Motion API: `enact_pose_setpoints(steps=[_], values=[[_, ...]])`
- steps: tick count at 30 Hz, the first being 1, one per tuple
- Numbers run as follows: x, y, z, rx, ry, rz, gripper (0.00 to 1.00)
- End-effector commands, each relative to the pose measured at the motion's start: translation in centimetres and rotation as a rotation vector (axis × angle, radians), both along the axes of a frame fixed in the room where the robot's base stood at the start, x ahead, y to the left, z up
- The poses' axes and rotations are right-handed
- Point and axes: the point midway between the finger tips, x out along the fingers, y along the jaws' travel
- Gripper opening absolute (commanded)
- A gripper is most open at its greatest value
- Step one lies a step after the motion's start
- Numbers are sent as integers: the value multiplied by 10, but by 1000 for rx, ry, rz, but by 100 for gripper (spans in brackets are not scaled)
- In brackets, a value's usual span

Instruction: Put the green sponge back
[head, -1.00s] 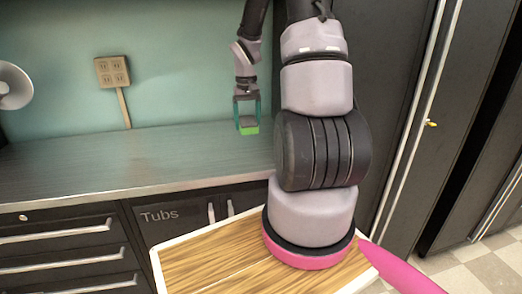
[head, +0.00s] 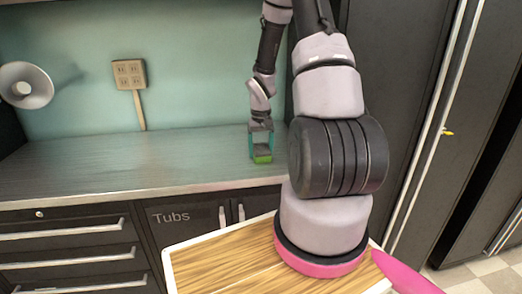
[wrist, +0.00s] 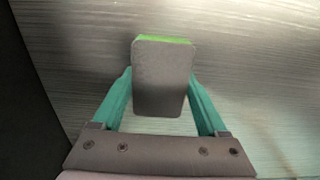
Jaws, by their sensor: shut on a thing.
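The green sponge (head: 262,159) has a grey top and a bright green lower layer. In the head view it is between the teal fingers of my gripper (head: 261,152), at the right part of the counter (head: 120,162). In the wrist view the sponge (wrist: 161,78) shows its grey face, with a green edge at the far side. My gripper (wrist: 160,100) is shut on it, one finger on each side. The sponge appears low over the counter; I cannot tell whether it touches the metal surface.
The rest of the metal counter is clear. Tall dark cabinets (head: 405,110) stand at right.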

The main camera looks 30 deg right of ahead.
Motion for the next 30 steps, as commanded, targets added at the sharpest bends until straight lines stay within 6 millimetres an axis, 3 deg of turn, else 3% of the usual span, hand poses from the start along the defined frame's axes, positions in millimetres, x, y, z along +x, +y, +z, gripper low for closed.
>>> enact_pose_setpoints(steps=[1,2,3,14,30], values=[[0,0,-2,0,0,0,24],[0,0,-1,0,0,0,88],[0,0,-1,0,0,0,100],[1,0,7,-1,-2,-1,100],[1,-1,109,-2,-4,-1,100]])
